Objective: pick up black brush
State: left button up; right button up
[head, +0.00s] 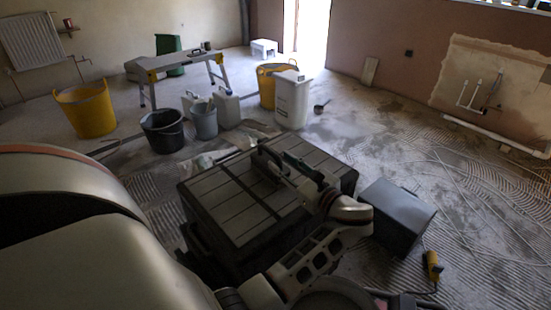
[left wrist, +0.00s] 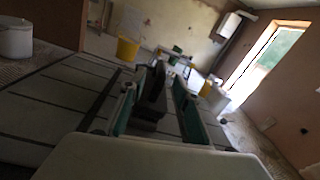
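A dark object that looks like the black brush (left wrist: 151,95) stands out between the fingers of my left gripper (left wrist: 155,108) in the left wrist view. The green-lined fingers are spread to either side of it, and I cannot tell whether they touch it. In the head view, my left gripper (head: 282,163) is low over the lid of a large dark ribbed box (head: 228,205), reaching in from the right side of the lid. The brush is hard to separate from the dark fingers there. My right gripper is not in view.
A smaller grey box (head: 397,215) and a yellow tool (head: 433,266) with a cable lie right of the large box. Buckets, including a black one (head: 163,130), and a white container (head: 292,100) stand behind. The floor at right is mostly open, with ridged plaster and a cable.

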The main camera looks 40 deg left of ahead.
aim_at(261, 144)
pick_arm(q)
jog(key=a, duration=0.4)
jog(key=w+a, duration=0.1)
jog(key=a, duration=0.2)
jog(key=shift+r+b, duration=0.1)
jog(key=shift+b, duration=0.2)
jog(key=shift+d, duration=0.1)
grip_shut()
